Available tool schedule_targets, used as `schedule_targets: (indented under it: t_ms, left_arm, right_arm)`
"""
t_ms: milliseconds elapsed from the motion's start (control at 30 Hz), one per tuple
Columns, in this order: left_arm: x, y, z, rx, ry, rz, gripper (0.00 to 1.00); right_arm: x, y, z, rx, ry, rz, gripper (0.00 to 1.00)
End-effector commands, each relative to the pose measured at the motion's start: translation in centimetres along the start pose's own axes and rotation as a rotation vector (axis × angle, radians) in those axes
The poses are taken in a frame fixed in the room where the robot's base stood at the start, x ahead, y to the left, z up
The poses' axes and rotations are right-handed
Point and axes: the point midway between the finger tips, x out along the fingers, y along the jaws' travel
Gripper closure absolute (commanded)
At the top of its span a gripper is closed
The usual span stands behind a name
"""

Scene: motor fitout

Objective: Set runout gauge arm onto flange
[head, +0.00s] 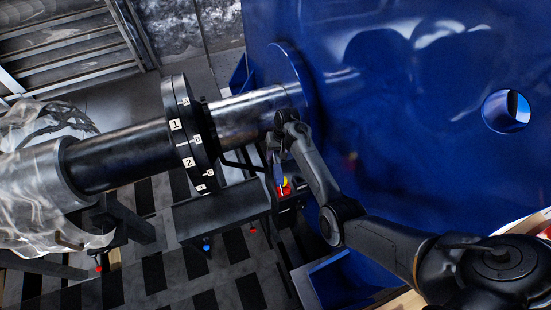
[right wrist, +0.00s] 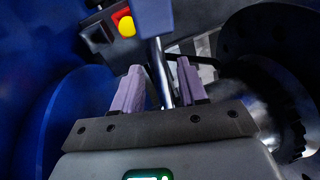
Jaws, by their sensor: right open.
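The dark flange (head: 188,135) with white labels 1, 2, A and B sits on the shaft, left of centre in the head view. A thin dark arm (head: 240,165) extends from beside the flange toward a stand with red and yellow parts (head: 285,187); the red and yellow also show in the right wrist view (right wrist: 124,22). My right gripper (head: 278,170) is by this stand, right of the flange. In the right wrist view its two purple fingers (right wrist: 159,66) are apart, with a shiny metal rod (right wrist: 160,72) between or just beyond them. My left gripper is out of view.
A big blue housing (head: 400,110) fills the right side, close to my right arm. The steel shaft (head: 250,103) runs into it. A dark bench (head: 220,212) stands below the shaft. Clear plastic wrap (head: 40,160) covers the machine at left.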

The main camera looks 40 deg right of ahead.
Motion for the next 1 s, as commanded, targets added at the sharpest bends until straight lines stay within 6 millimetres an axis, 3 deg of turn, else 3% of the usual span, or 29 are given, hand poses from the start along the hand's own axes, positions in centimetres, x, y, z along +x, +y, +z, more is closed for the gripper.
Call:
schedule_targets:
  t_ms: [400, 467, 700, 1000]
  left_arm:
    - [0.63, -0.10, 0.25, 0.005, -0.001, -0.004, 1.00]
    - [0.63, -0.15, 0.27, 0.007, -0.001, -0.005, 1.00]
    - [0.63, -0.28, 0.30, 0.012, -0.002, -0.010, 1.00]
    - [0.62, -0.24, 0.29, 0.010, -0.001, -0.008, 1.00]
  right_arm:
    - [0.55, -0.05, -0.01, -0.001, 0.000, 0.000, 0.58]
    - [0.55, -0.04, -0.01, -0.001, 0.000, 0.000, 0.64]
    - [0.57, -0.04, -0.01, -0.001, 0.000, 0.000, 1.00]
    - [0.58, -0.04, 0.00, -0.001, 0.000, 0.000, 1.00]
